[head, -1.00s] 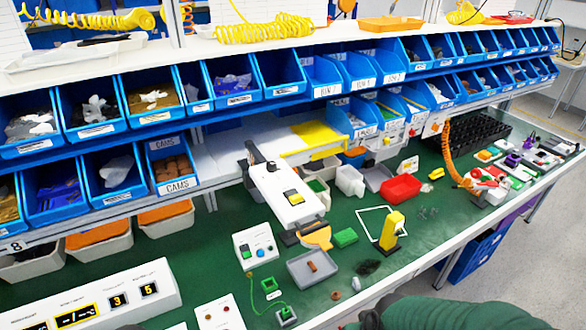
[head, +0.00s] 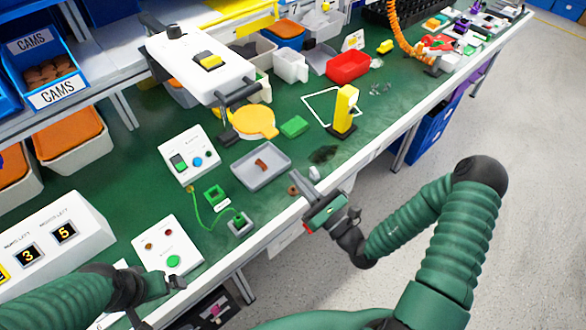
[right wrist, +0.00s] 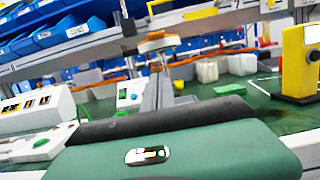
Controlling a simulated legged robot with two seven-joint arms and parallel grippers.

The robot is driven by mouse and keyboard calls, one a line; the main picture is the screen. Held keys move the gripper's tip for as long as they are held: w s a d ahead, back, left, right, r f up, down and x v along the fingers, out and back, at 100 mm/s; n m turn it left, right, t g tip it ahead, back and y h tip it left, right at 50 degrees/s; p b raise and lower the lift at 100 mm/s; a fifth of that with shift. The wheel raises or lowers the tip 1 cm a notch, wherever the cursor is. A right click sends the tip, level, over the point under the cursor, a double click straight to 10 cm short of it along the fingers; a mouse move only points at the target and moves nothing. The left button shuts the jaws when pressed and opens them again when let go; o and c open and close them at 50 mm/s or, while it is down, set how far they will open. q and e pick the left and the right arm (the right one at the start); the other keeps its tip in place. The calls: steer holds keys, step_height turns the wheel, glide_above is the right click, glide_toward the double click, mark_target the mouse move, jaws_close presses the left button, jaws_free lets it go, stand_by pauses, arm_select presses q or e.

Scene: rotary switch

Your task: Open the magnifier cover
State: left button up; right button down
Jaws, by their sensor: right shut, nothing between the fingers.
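The magnifier is a long white head (head: 190,75) with a yellow switch on top, held on a dark arm over the green bench. A round yellow-orange cover (head: 254,121) shows below its near end; I cannot tell whether it is joined to the head. My right gripper (head: 304,180) is shut and empty at the bench's front edge, apart from the magnifier and to its lower right. My left gripper (head: 176,284) is low at the left, near a white button box; its finger gap is unclear. In the right wrist view, the green gripper body fills the bottom.
A grey tray (head: 261,166), a green block (head: 294,126) and an upright yellow device (head: 344,108) stand near the magnifier. White control boxes (head: 189,153) are at the left. A red bin (head: 348,67) is behind. Open floor lies at the right.

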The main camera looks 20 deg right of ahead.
arm_select(q)
steer(key=shift+w+a, duration=0.15)
steer(key=shift+a, duration=0.1)
steer(key=shift+r+p, duration=0.3)
steer(key=shift+p, duration=0.1)
arm_select(e)
steer(key=w+a+r, duration=0.3)
steer(key=w+r, duration=0.3)
steer(key=w, duration=0.1)
steer(key=shift+w, duration=0.35)
arm_select(q)
steer(key=shift+r, duration=0.15)
arm_select(e)
steer(key=shift+d, duration=0.1)
